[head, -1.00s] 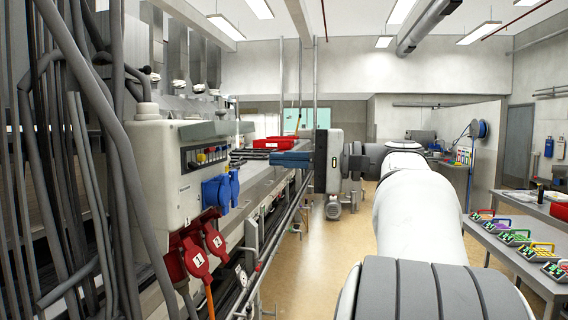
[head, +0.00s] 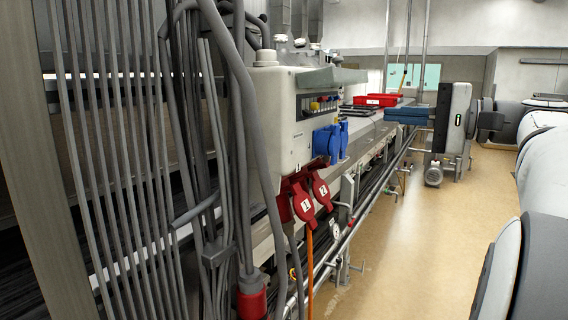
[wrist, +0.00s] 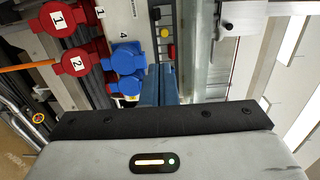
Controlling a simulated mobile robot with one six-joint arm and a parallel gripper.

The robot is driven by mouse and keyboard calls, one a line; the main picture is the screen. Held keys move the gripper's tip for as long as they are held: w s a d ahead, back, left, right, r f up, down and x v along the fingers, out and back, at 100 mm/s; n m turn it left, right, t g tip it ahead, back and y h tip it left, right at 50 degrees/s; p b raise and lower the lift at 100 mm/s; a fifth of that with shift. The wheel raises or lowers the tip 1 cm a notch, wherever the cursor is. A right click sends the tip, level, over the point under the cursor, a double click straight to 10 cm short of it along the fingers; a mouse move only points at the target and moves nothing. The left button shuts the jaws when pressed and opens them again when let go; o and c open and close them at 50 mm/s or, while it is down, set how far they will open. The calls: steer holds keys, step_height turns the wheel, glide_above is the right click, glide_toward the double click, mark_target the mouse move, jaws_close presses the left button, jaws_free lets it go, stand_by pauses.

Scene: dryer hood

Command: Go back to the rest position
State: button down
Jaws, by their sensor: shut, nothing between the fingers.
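My gripper (head: 390,115) has a grey body and dark blue fingers that point left in the head view. The fingers lie together with nothing between them. In the wrist view, my gripper (wrist: 160,70) shows its blue fingers side by side, in front of the grey control box. The grey control box (head: 278,110) stands left of the fingers in the head view, with a gap between them. My white arm reaches in from the right edge of the head view, partly cut off.
Blue sockets (head: 328,142) and red numbered sockets (head: 304,197) are on the box. Thick grey cables (head: 240,100) hang at the left. Red trays (head: 377,100) lie on the machine further back. A pipe rail (head: 350,235) borders clear floor (head: 440,240) at right.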

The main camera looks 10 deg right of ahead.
steer(key=s+a+f+g+h, duration=0.25)
steer(key=a+f, duration=0.45)
steer(key=f, duration=0.4)
steer(key=s+a+f+g+h, duration=0.1)
steer(key=a+f+g+h, duration=0.4)
steer(key=f, duration=0.6)
steer(key=s+f+n+h, duration=0.3)
steer(key=s+f, duration=0.3)
steer(key=f, duration=0.3)
steer(key=s+a+f+n+h, duration=0.1)
steer(key=s+f+n+h, duration=0.2)
steer(key=f, duration=0.6)
steer(key=s+n, duration=0.2)
steer(key=shift+s+a+g, duration=0.2)
steer(key=shift+s+g, duration=0.15)
steer(key=shift+r, duration=0.1)
